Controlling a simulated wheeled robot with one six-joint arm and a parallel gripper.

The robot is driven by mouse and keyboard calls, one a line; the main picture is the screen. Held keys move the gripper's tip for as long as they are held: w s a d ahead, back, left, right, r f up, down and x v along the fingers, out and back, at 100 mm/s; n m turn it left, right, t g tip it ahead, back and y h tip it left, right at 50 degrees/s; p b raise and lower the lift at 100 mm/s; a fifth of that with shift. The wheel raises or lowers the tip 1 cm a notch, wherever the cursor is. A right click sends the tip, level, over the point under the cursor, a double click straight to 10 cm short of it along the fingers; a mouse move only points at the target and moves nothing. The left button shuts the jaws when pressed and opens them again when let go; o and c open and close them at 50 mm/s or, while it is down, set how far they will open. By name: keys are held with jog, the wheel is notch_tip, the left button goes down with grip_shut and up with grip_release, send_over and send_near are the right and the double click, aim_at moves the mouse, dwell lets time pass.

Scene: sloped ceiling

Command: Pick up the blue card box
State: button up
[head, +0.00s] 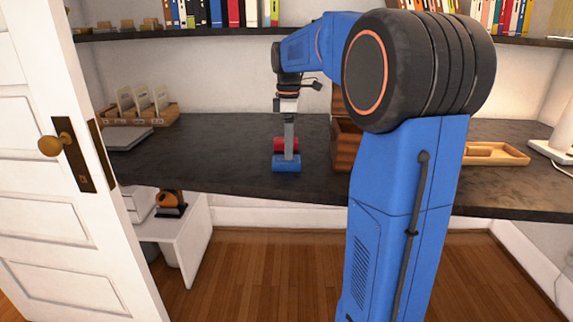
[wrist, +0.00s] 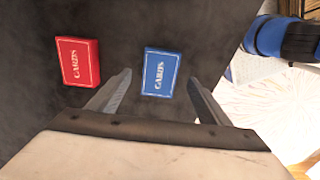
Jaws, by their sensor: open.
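The blue card box (head: 287,164) lies on the dark desk near its front edge in the head view. In the wrist view the blue card box (wrist: 161,72) lies flat with white "CARDS" lettering, just ahead of and between the fingertips. A red card box (head: 284,145) lies behind it, and in the wrist view the red card box (wrist: 77,61) is to its left, apart from it. My gripper (wrist: 160,82) is open and empty, pointing down over the desk. In the head view my gripper (head: 289,150) hangs above the blue box; contact cannot be told.
A wooden box (head: 346,145) stands close to the right of the card boxes. A wooden organizer (head: 140,108) and a grey laptop-like slab (head: 124,138) are at left. A wooden tray (head: 492,154) is at right. The desk (head: 215,150) is clear left of the boxes.

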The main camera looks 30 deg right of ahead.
aim_at(287, 163)
jog(key=shift+w+a+f, duration=0.1)
jog(key=shift+f, duration=1.05)
jog(key=shift+w+a+f, duration=0.1)
jog(key=shift+f, duration=1.05)
jog(key=shift+c, duration=0.6)
jog(key=c, duration=1.1)
jog(key=shift+c, duration=0.2)
